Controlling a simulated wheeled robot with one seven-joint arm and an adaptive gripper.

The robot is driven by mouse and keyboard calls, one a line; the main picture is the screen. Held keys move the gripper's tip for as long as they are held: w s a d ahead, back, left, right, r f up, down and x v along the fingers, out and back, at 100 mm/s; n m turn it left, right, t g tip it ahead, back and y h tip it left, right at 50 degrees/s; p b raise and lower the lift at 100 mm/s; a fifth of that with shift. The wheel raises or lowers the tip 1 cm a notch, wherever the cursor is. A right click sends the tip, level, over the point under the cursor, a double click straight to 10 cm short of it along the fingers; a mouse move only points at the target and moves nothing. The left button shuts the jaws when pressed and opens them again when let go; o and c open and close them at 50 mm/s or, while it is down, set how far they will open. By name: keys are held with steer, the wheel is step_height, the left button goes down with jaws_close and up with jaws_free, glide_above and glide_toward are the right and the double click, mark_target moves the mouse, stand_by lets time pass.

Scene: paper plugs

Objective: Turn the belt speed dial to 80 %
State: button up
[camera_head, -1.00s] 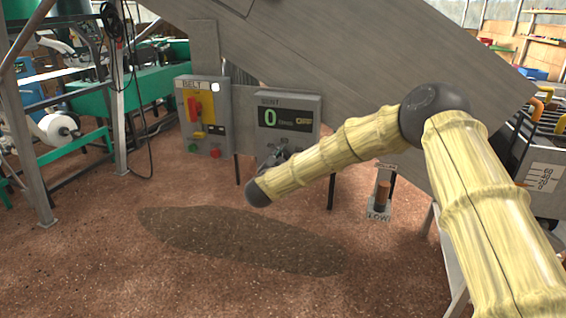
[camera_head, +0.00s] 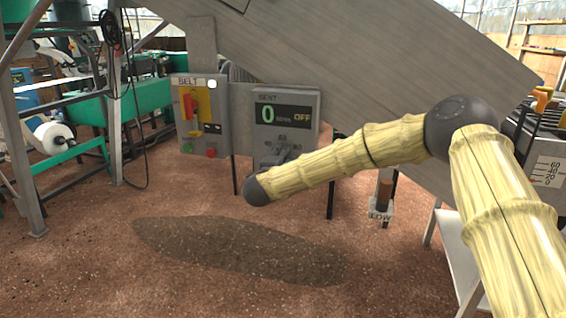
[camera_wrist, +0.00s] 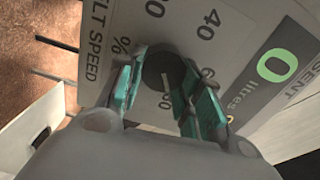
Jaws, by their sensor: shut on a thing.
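The belt speed dial is a dark round knob (camera_wrist: 165,70) on a grey panel lettered "BELT SPEED %". My gripper (camera_wrist: 166,88) has its two teal fingers on either side of the knob and is shut on it. A short white mark on the knob points down in the wrist view, towards a partly hidden number that looks like 80. The numbers 40 and 60 show to the right of the knob, the 60 partly covered by a finger.
Open floor lies in front.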

steer(key=shift+f+m+b, duration=0.15)
steer(key=shift+m+b, duration=0.15)
steer(key=shift+m, duration=0.2)
steer(key=o, duration=1)
steer(key=shift+s, duration=0.1)
steer(key=v, duration=1.2)
